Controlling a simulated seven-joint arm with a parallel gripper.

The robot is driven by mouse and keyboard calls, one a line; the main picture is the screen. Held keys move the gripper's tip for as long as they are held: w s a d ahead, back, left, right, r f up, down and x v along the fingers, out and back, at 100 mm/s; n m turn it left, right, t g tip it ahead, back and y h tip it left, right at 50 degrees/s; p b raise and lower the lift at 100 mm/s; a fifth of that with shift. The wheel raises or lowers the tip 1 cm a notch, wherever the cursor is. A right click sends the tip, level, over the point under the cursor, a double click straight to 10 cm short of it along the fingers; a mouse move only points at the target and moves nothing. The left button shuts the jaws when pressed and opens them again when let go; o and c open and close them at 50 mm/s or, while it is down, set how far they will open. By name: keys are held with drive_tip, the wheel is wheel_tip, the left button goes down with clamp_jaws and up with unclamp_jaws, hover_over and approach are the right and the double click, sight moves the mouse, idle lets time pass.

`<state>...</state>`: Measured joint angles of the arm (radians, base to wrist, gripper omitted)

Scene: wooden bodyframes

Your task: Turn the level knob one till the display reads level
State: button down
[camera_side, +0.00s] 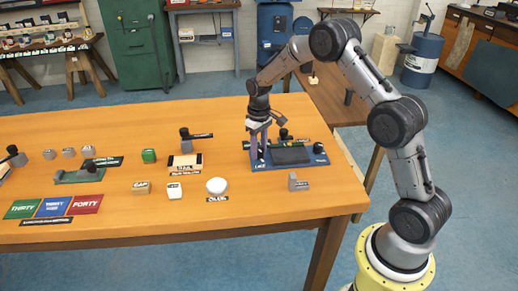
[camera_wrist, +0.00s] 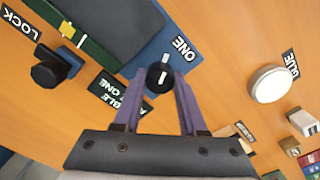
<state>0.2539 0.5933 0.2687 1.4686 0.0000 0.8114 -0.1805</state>
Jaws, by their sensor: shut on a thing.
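A small black knob (camera_wrist: 160,77) with a white mark sits on a blue panel (camera_wrist: 140,45) beside a label reading "ONE" in the wrist view. My gripper (camera_wrist: 163,88) has its two purple fingers closed around this knob. In the side view my gripper (camera_side: 259,154) points down at the left end of the blue base (camera_side: 262,165), and the knob is hidden between the fingers. A dark flat block (camera_side: 290,156) stands on the base; I can read no words on it. Another black knob (camera_side: 318,148) is at the base's right end.
A white round piece (camera_side: 217,186) lies left of the base, and a grey block (camera_side: 298,182) stands in front. A black handle (camera_wrist: 52,67) and a green bar (camera_wrist: 75,35) are close by in the wrist view. The table's front right is clear.

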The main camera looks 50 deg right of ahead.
sight(259, 150)
drive_tip(key=shift+c, duration=2.3)
unclamp_jaws()
drive_tip(key=shift+r, duration=0.15)
wheel_tip(259, 150, up, 14)
